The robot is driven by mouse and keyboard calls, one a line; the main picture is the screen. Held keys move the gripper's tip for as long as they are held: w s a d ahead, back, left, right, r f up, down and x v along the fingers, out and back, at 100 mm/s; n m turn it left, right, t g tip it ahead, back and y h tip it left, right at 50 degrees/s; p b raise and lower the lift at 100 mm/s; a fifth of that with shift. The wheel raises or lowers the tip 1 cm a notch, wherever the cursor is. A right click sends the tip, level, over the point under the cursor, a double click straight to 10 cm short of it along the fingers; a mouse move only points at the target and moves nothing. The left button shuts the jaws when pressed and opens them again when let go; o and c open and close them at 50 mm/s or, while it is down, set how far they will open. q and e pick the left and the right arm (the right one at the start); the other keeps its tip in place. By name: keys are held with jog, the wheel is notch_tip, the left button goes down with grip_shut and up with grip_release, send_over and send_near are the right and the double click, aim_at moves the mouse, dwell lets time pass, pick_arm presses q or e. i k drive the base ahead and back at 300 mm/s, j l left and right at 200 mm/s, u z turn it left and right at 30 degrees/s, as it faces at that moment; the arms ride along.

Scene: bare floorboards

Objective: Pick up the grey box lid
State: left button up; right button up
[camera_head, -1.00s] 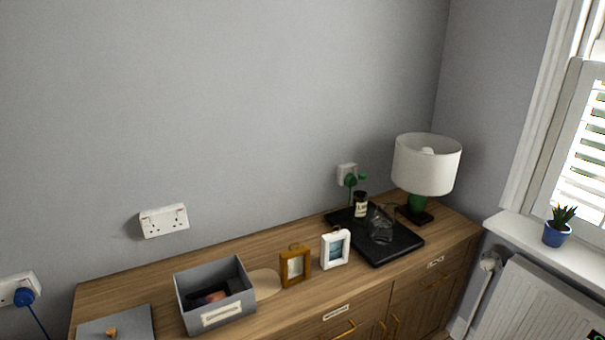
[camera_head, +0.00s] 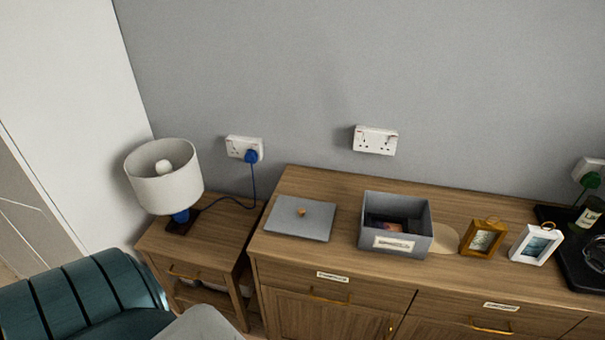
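The grey box lid (camera_head: 299,219) lies flat on the left end of the wooden sideboard. Neither of my grippers shows in the head view, and nothing touches the lid.
The sideboard (camera_head: 340,257) also bears a brown frame (camera_head: 482,238), a white frame (camera_head: 535,244) and a black tray (camera_head: 577,262) to the right. A lower side table (camera_head: 226,223) with a white-shaded lamp (camera_head: 164,177) stands left. A teal padded seat (camera_head: 85,299) is at the lower left.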

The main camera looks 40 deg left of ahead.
aim_at(309, 219)
jog(key=u, duration=1.3)
